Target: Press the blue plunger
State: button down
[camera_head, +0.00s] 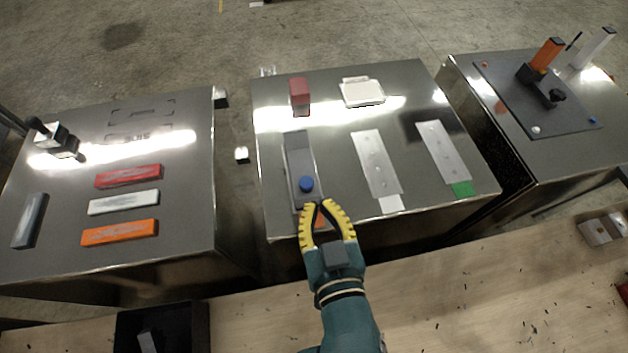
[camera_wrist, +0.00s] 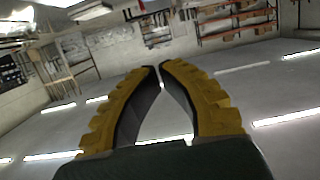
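The blue plunger (camera_head: 306,184) is a short round blue knob. It stands up from a dark grey plate (camera_head: 296,158) on the middle metal trailer (camera_head: 345,130), near its front left. My gripper (camera_head: 318,202) has yellow ribbed fingers, and its tips are together with nothing between them. In the head view the tips appear just in front of and slightly right of the plunger; the height gap is hard to tell. The wrist view shows the shut fingers (camera_wrist: 158,68) but not the plunger.
A red block (camera_head: 299,94) and a white block (camera_head: 362,92) are behind; two light plates (camera_head: 375,162) (camera_head: 442,150) lie to the right. The left trailer holds coloured bars (camera_head: 124,202). The right trailer holds a dark board (camera_head: 540,110) with an orange-handled lever (camera_head: 548,55).

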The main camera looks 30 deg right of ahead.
jog(key=p, duration=0.2)
send_over(309, 185)
notch_tip(309, 185, down, 2)
jog(key=shift+s, duration=0.1)
notch_tip(309, 185, down, 4)
jog(key=shift+r, duration=0.1)
jog(key=shift+f, duration=0.25)
